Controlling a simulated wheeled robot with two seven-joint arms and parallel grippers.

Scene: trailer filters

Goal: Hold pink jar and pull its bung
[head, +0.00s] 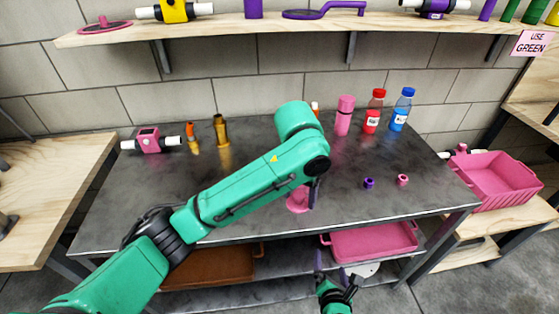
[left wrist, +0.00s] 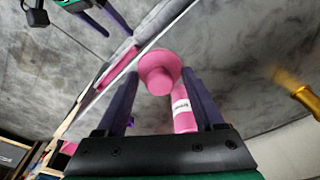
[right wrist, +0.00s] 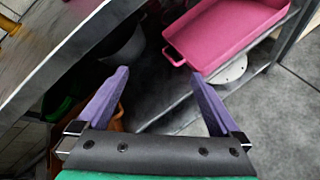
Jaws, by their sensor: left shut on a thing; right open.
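The pink jar (head: 298,200) stands on the grey table, partly hidden behind my left forearm. In the left wrist view its round, flared pink part (left wrist: 160,72) shows between the fingers, with a pink labelled body (left wrist: 183,112) beside the right finger. My left gripper (left wrist: 160,95) is shut on it; in the head view the arm mostly hides the fingers. I cannot clearly make out the bung. My right gripper (head: 335,282) is open and empty, low in front of the table's front edge; its spread purple fingers show in the right wrist view (right wrist: 160,95).
A tall pink bottle (head: 343,117), a red bottle (head: 374,112) and a blue bottle (head: 401,110) stand at the back. Small purple (head: 369,183) and pink (head: 402,180) pieces lie on the right. A pink tray (head: 372,243) sits on the lower shelf.

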